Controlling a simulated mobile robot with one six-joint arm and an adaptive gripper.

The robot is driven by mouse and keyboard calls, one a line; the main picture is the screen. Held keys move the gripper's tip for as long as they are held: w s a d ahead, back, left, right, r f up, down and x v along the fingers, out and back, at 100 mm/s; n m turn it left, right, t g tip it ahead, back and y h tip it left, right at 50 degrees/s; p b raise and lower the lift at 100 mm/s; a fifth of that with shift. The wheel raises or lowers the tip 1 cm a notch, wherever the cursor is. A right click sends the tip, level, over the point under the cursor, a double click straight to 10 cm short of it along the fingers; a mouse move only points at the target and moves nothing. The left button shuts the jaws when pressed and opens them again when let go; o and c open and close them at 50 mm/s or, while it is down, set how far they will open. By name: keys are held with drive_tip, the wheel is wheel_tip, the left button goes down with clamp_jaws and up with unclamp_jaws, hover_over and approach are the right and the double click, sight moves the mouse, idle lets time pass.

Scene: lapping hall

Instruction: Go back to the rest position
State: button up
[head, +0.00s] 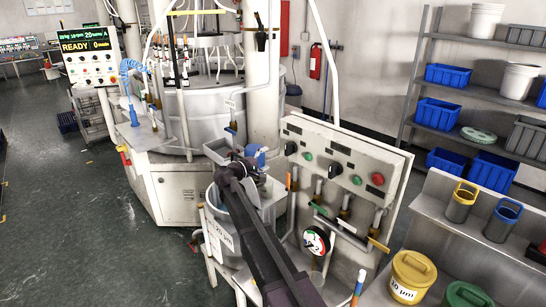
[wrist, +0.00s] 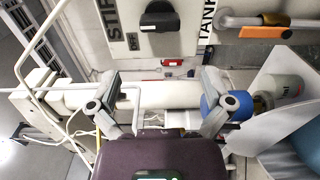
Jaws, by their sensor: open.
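My gripper (wrist: 159,88) is open in the wrist view, with its two grey fingers spread wide and nothing held between them. Beyond the fingers lie a white pipe (wrist: 165,94) and a blue round fitting (wrist: 238,105) near the right finger; I cannot tell how far off they are. In the head view my arm reaches up from the bottom middle over a grey tub (head: 213,200) beside the lapping machine (head: 180,185). The fingers are hard to make out there, against the machine's fittings.
A valve panel (head: 330,150) with knobs stands just right of my arm. A bench (head: 455,232) at lower right holds a yellow-lidded bucket (head: 411,275), a green-lidded one (head: 467,295) and two small cans. Shelves with blue bins (head: 449,75) stand behind. The floor (head: 70,210) at left is open.

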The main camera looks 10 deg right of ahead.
drive_tip(key=shift+s+a, duration=0.3)
drive_tip(key=shift+a, duration=0.1)
drive_tip(key=shift+d, duration=0.1)
drive_tip(key=s+d+f+m+g+y, duration=0.2)
drive_tip(key=s+d+f+g+y, duration=0.1)
drive_tip(key=s+d+f, duration=0.4)
drive_tip(key=s+d+f+m+g+y, duration=0.2)
drive_tip(key=s+d+f+g, duration=0.25)
drive_tip(key=s, duration=0.55)
drive_tip(key=s+f+m+g+y, duration=0.1)
drive_tip(key=s+f+y, duration=0.2)
drive_tip(key=s, duration=0.4)
drive_tip(key=s+a+f+m+g+y+b, duration=0.1)
drive_tip(key=s+f+y, duration=0.1)
drive_tip(key=s, duration=0.5)
drive_tip(key=s+f+m+g+y, duration=0.1)
drive_tip(key=s+f+y, duration=0.2)
drive_tip(key=s, duration=0.4)
drive_tip(key=shift+s+a+f+y, duration=0.2)
drive_tip(key=shift+f+y, duration=0.1)
drive_tip(key=shift+y, duration=0.5)
drive_tip(key=shift+w, duration=0.1)
